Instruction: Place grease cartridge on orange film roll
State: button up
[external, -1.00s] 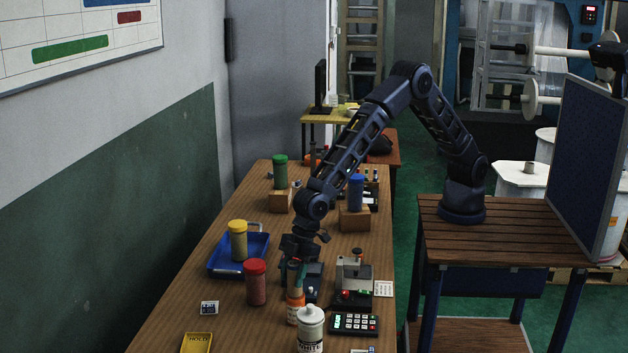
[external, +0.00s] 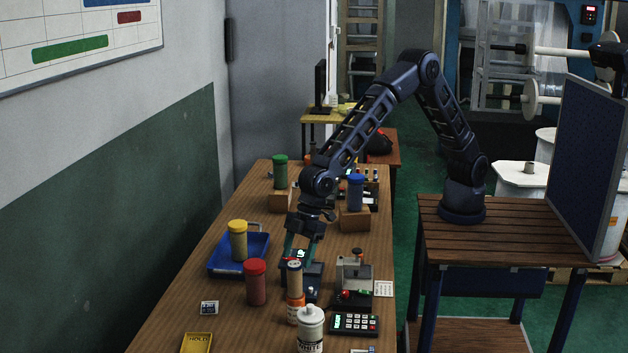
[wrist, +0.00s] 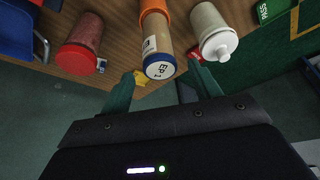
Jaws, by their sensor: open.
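The grease cartridge (external: 295,281) is a tan cylinder with a dark blue rim. It stands upright on the orange film roll (external: 296,309) near the front of the bench. In the wrist view the cartridge's round end (wrist: 160,67) reads "EP 1", and the orange roll (wrist: 153,8) shows behind it at the top edge. My gripper (external: 299,254) is open and empty, just above and behind the cartridge, apart from it. In the wrist view its two teal fingers (wrist: 160,84) are spread on either side below the cartridge's end. The contact between cartridge and roll looks seated.
A red cylinder (external: 255,285) stands left of the roll and a white bottle (external: 311,331) close in front. A blue tray (external: 220,268) holds a yellow cylinder (external: 238,243). A grey device (external: 353,275) and keypad (external: 355,323) lie right. Blue and green cylinders stand on blocks behind.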

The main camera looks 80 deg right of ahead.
jog(key=v, duration=0.6)
jog(key=shift+d, duration=0.1)
jog(key=s+d+r+m+t, duration=0.15)
jog(key=d+r, duration=0.45)
jog(key=d, duration=0.6)
jog(key=s+d+r+m+h, duration=0.15)
jog(key=d+r, duration=0.45)
jog(key=d, duration=0.6)
jog(key=s+d+r+m, duration=0.2)
jog(key=d+r, duration=0.4)
jog(key=d, duration=0.6)
jog(key=s+d+r+m, duration=0.3)
jog(key=s+d, duration=1)
jog(key=d, duration=0.3)
jog(key=s+d+f+m+h, duration=0.1)
jog(key=s+d+f, duration=0.1)
jog(key=s+d, duration=0.2)
jog(key=s+d+f+m+h, duration=0.1)
jog(key=s+d, duration=0.3)
jog(key=s, duration=0.6)
jog(key=shift+d+f+m+t, duration=0.35)
jog(key=shift+d+f+m, duration=0.05)
jog(key=shift+f+m, duration=0.2)
